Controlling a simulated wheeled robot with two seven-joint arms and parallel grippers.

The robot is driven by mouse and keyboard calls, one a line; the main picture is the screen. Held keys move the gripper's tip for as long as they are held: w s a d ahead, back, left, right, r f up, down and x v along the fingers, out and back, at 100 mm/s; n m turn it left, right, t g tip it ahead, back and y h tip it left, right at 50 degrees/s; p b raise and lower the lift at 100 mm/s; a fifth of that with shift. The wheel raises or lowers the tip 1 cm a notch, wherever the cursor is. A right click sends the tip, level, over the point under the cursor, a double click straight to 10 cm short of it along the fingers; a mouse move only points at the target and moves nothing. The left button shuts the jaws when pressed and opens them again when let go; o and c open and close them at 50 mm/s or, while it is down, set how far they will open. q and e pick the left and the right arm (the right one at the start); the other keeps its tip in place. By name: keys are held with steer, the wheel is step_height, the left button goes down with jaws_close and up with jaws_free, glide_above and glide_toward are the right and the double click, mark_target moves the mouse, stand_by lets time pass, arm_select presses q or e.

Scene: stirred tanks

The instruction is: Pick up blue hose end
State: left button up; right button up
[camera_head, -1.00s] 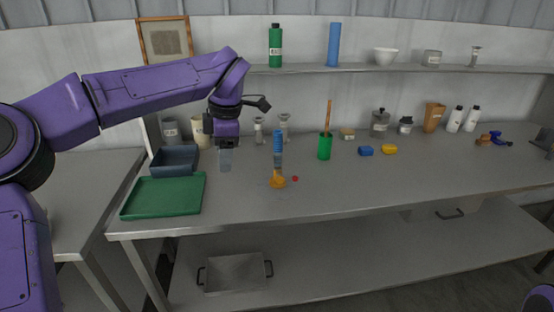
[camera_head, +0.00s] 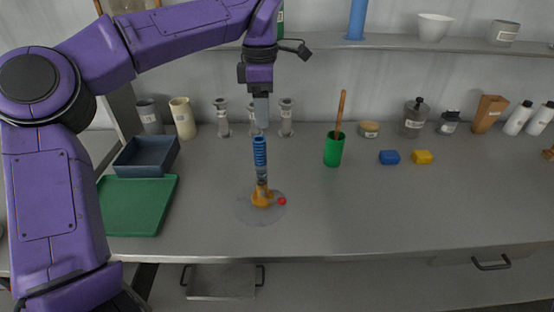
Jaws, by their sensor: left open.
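The blue hose end (camera_head: 260,151) is ribbed and stands upright. Below it are a grey section and an orange fitting (camera_head: 262,195) on the table. My left gripper (camera_head: 261,112) points down and appears just above the top of the blue hose end. It is open and holds nothing. From this angle I cannot tell whether it is straight above the hose or somewhat behind it. My right gripper is not in view.
A small red piece (camera_head: 282,201) lies beside the orange fitting. A green cup (camera_head: 334,150) with a wooden handle stands to the right. A green tray (camera_head: 138,206) and a dark blue bin (camera_head: 146,158) are on the left. The front middle of the table (camera_head: 370,215) is clear.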

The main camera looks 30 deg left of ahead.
mark_target(259, 139)
arm_select(q)
steer(key=f, duration=0.2)
steer(key=shift+s+f, duration=0.25)
steer(key=shift+f, duration=0.15)
steer(key=shift+s+a+f, duration=0.15)
steer(key=shift+s+f, duration=1)
steer(key=shift+f, duration=0.1)
steer(key=f, duration=0.1)
steer(key=w+f, duration=0.1)
steer(key=f, duration=0.1)
steer(key=w+f+p, duration=0.1)
steer(key=shift+f, duration=0.35)
steer(key=shift+s, duration=0.4)
steer(key=shift+s+r, duration=0.15)
steer(key=shift+c, duration=0.9)
jaws_close()
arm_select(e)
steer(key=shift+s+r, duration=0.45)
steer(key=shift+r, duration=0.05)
